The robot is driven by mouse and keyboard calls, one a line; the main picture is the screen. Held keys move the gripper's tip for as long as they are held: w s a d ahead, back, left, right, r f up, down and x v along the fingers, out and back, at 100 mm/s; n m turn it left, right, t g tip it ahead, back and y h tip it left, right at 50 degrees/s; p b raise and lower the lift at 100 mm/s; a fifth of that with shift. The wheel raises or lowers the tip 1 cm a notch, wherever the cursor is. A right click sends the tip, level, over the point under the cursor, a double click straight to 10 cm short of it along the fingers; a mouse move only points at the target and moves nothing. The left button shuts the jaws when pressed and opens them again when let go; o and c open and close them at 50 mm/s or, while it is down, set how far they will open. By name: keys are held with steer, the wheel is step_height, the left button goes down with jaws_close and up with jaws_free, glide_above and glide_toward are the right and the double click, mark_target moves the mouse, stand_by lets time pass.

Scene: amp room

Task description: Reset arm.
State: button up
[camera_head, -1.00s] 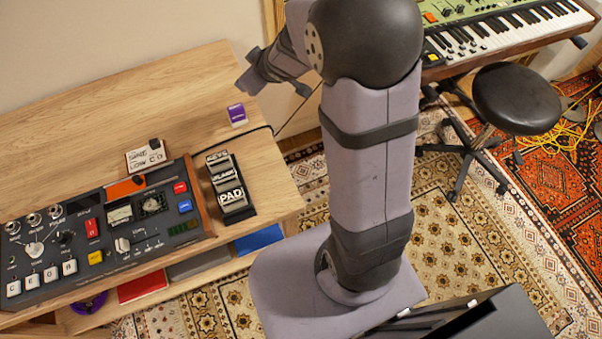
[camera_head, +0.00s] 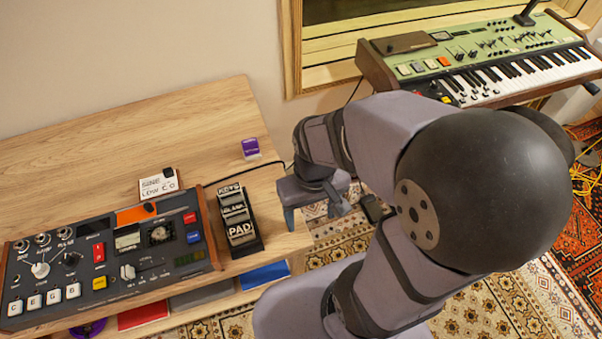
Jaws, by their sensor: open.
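My gripper (camera_head: 322,212) hangs at the end of my folded arm, past the right edge of the wooden desk (camera_head: 180,118). Its jaws are open, and nothing shows between them.
On the desk are a dark control console (camera_head: 105,262), a small labelled card (camera_head: 158,184) and a purple-and-white block (camera_head: 251,149). A green keyboard (camera_head: 480,60) stands at the upper right. The back of the desk is clear.

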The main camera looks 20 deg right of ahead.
step_height(320, 180, up, 10)
steer(key=p, duration=0.9)
steer(key=shift+f, duration=0.2)
